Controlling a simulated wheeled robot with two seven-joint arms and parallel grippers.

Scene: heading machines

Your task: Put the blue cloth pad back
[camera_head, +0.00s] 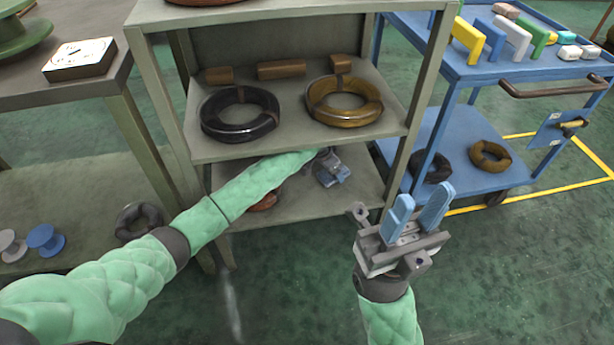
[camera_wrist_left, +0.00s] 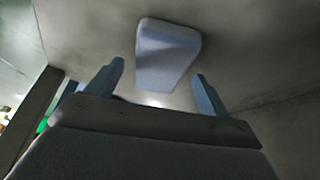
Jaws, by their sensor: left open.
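A pale blue pad (camera_wrist_left: 165,55) shows in the left wrist view, lying on a grey surface just beyond my left gripper (camera_wrist_left: 160,85). That gripper is open; its two fingers stand apart on either side of the pad's near end, and nothing is visibly clamped. In the head view my left arm reaches into the rack's lower shelf (camera_head: 290,200), with the left gripper (camera_head: 335,172) small there; I cannot tell the pad from the blue fingers in that view. My right gripper (camera_head: 424,198) is open and empty, in front of the rack's right post.
The shelf above (camera_head: 290,140) holds a dark coil (camera_head: 240,113) and a brown coil (camera_head: 345,101), close over my left arm. A reddish coil (camera_head: 264,202) lies beside that arm. A blue cart (camera_head: 465,60) stands at right. The floor at front right is clear.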

